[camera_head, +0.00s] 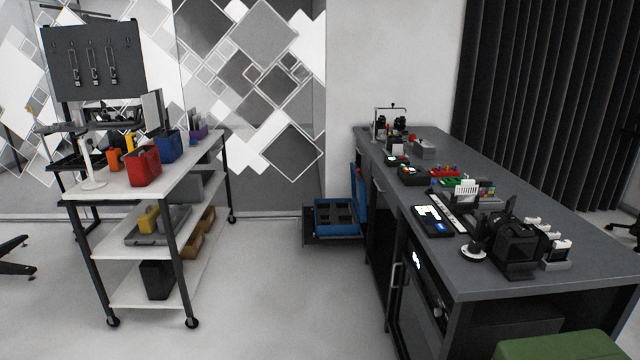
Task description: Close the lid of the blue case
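The blue case (335,231) lies open in a low, pulled-out drawer (331,241) at the left end of the grey counter. Its lid (359,193) stands upright along the right side of the case, close to the counter's side. The case's inside shows dark compartments. Neither of my grippers shows in the head view, and nothing is seen touching the case or lid.
A long grey counter (560,225) carrying several devices fills the right. A white wheeled cart (130,190) with bins stands at left. A green-topped block (565,346) is at lower right. Dark legs (15,268) show at the left edge. Floor between cart and counter is clear.

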